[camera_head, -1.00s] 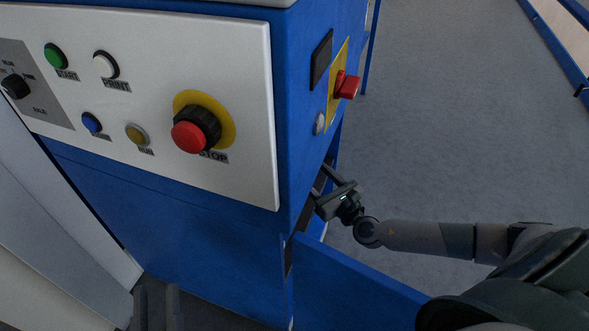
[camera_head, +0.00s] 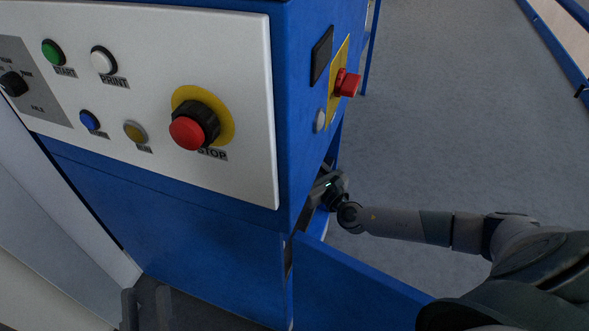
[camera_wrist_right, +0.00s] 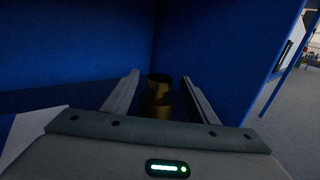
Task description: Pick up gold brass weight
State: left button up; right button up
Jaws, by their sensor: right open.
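The gold brass weight (camera_wrist_right: 158,88) shows in the right wrist view as a dark gold cylinder, dimly lit inside a blue recess. My right gripper (camera_wrist_right: 160,85) is open, with one finger on each side of the weight in that picture. Contact cannot be told. In the head view my right gripper (camera_head: 312,193) reaches into the opening in the blue machine's side, its fingertips hidden, and the weight is not visible there. My left gripper (camera_head: 146,300) shows at the bottom left, its two dark fingers apart with nothing seen between them.
The blue machine (camera_head: 190,230) has a white control panel (camera_head: 120,140) with several buttons. A red knob (camera_head: 347,83) sticks out of its side above my right gripper. A blue panel (camera_head: 355,285) stands below my forearm. Grey floor (camera_head: 450,110) is clear at right.

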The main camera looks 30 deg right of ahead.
jog(key=shift+w+a, duration=0.15)
jog(key=shift+w, duration=1.25)
grip_shut()
jog(key=shift+r, duration=0.1)
